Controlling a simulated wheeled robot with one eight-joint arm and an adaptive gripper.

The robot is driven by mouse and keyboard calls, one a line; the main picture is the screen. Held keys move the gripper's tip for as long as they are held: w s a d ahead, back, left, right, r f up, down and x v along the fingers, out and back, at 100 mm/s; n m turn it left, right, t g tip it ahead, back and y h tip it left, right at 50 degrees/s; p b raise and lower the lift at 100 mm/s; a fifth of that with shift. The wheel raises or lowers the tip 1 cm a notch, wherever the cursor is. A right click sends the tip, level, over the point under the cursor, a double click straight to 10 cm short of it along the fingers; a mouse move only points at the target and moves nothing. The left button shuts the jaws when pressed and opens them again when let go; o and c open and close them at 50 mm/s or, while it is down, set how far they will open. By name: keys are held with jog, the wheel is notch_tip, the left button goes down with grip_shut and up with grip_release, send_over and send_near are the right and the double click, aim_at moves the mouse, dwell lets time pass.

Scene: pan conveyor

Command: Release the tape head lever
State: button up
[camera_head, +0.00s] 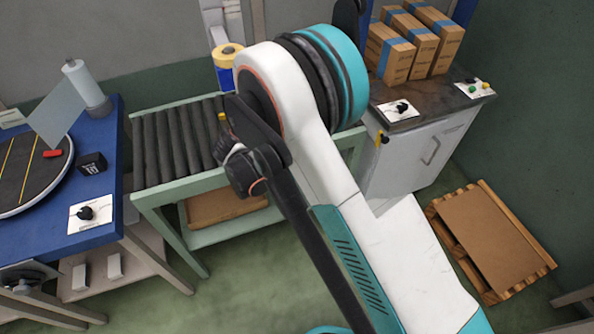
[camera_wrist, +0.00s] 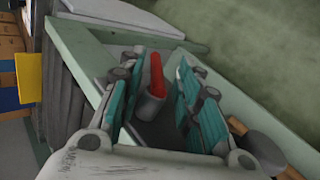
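A red lever (camera_wrist: 157,75) with a grey cylindrical base (camera_wrist: 149,106) shows in the middle of the wrist view, beside a pale green frame. My gripper (camera_wrist: 155,68) is open, with its teal-padded fingers on either side of the lever in the picture. Gaps show between the lever and both pads; I cannot tell how deep the lever sits between them. In the head view my arm hides the lever and the gripper fingers. A yellow tape roll (camera_head: 228,51) stands behind the arm there.
A green-framed roller conveyor (camera_head: 172,140) lies left of my arm. A blue table (camera_head: 40,232) with a round dark disc stands at the left. Boxes (camera_head: 395,52) stand on the right counter (camera_head: 425,108). A wooden pallet (camera_head: 492,240) lies on the floor.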

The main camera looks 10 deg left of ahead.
jog(key=v, duration=1.1)
jog(key=shift+c, duration=0.5)
